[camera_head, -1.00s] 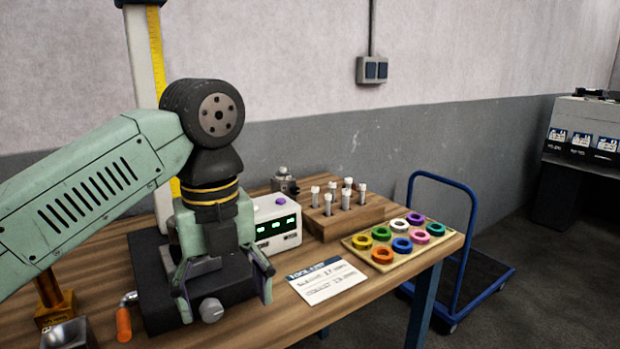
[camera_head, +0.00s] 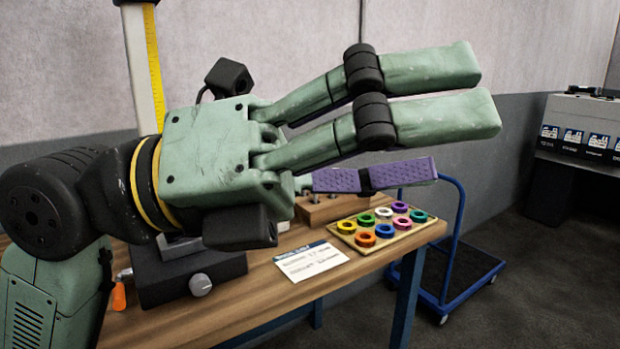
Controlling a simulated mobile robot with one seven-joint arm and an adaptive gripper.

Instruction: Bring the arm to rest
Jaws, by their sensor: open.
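My gripper (camera_head: 415,130) is large and close to the camera, raised above the workbench. Its green fingers point to the right and stand apart, with purple pads showing on the lower one. It is open and holds nothing that I can see. My arm comes up from the lower left, with its wrist at the left of the picture. The gripper and wrist hide much of the bench's back and left side.
The wooden workbench (camera_head: 270,307) carries a black device with a silver knob (camera_head: 200,285), a white card (camera_head: 311,261), a tray of coloured rings (camera_head: 345,241) and a partly hidden wooden block (camera_head: 322,211). A blue trolley (camera_head: 455,240) stands at the right.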

